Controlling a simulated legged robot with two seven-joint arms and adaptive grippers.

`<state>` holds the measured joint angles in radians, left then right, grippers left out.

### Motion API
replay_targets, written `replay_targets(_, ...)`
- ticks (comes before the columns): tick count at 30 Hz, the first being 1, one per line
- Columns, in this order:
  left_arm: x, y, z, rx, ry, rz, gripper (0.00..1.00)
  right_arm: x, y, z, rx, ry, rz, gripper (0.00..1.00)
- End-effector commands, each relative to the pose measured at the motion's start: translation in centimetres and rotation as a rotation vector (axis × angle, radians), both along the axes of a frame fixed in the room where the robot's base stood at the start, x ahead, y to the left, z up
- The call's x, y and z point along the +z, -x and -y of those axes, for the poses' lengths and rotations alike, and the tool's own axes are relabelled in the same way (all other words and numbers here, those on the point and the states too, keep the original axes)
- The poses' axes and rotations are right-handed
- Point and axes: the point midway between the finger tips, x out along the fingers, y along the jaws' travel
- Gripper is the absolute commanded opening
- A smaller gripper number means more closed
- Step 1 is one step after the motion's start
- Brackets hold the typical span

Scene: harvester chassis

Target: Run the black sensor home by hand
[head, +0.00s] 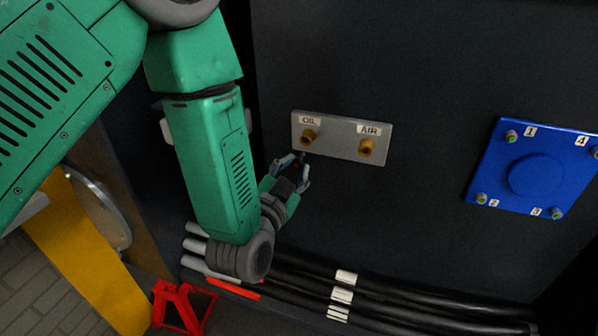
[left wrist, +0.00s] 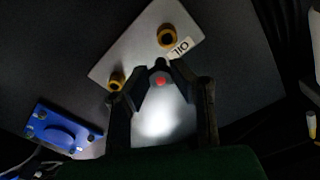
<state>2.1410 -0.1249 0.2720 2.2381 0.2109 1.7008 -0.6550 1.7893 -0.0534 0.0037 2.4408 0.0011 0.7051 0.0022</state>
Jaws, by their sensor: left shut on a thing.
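A light grey plate (head: 335,138) on the dark chassis wall carries two brass ports, one labelled OIL (head: 308,136) and one labelled AIR (head: 367,148). My left gripper (head: 297,165) is just below the OIL port. It is shut on the black sensor (left wrist: 161,64), a small dark piece with a red part between the fingertips. In the left wrist view the sensor's dark tip points towards the plate, just below the OIL port (left wrist: 167,37) and apart from it in the picture. Depth to the plate is hard to tell. My right gripper is out of view.
A blue square cover (head: 534,168) with numbered bolts is on the wall at right. Black hoses (head: 400,300) with white tags run along the bottom. A red stand (head: 182,305) and a yellow strip (head: 85,250) are at lower left. The wall around the plate is clear.

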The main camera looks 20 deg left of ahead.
Motion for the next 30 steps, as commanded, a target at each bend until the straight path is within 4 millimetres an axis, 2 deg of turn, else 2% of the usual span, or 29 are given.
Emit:
replay_targets(4, 0.0, -1.6, -0.3, 0.003, 0.002, 0.001, 0.0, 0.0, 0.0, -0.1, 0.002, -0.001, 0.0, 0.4)
replay_targets(13, 0.2, -3.8, 1.0, 0.0, -0.01, 0.002, 0.0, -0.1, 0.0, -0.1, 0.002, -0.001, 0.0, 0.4)
replay_targets(30, 0.0, -4.3, 0.0, 0.001, -0.001, 0.0, 0.0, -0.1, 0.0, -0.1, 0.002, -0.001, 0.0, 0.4)
